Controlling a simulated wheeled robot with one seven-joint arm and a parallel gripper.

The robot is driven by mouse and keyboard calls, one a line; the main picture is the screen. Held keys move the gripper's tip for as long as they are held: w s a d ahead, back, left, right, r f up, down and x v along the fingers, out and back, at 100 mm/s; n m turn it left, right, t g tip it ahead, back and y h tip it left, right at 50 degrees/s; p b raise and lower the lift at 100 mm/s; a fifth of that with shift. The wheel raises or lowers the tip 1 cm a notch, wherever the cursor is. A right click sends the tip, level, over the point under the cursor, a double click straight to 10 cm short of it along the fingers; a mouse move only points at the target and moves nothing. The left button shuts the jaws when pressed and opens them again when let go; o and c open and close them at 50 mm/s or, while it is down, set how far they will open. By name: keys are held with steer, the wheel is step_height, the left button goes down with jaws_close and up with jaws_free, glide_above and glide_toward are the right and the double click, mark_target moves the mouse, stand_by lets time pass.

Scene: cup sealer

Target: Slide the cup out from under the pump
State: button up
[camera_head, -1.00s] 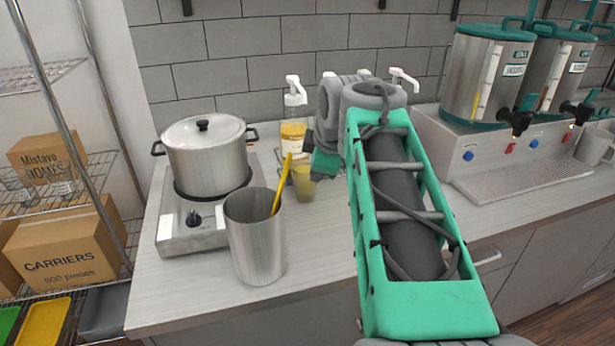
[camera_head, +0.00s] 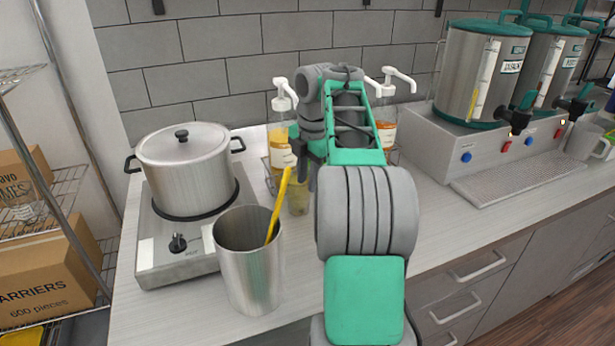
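The small translucent cup (camera_head: 299,196) with yellowish contents stands on the counter, just right of the steel canister and in front of the pump bottles. The left pump bottle (camera_head: 281,155) has a white pump head and amber liquid; a second white-pumped bottle (camera_head: 386,125) shows right of my arm. My gripper (camera_head: 306,170) is at the cup's upper right side, partly in front of the bottles. Its fingers are small, dark and partly hidden by my arm, so I cannot tell whether they touch the cup or how far apart they are.
A steel canister (camera_head: 247,270) with a yellow-handled utensil (camera_head: 279,205) stands close left of the cup. A lidded pot (camera_head: 187,175) sits on a burner (camera_head: 150,255) further left. Drink dispensers (camera_head: 482,75) stand at the right.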

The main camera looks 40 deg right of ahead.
steer(key=b, duration=0.4)
glide_above(304, 215)
steer(key=f, duration=0.7)
steer(key=shift+s+d+f, duration=0.1)
steer(key=shift+s+d, duration=0.05)
steer(key=shift+s, duration=0.05)
steer(key=shift+c, duration=0.5)
jaws_close()
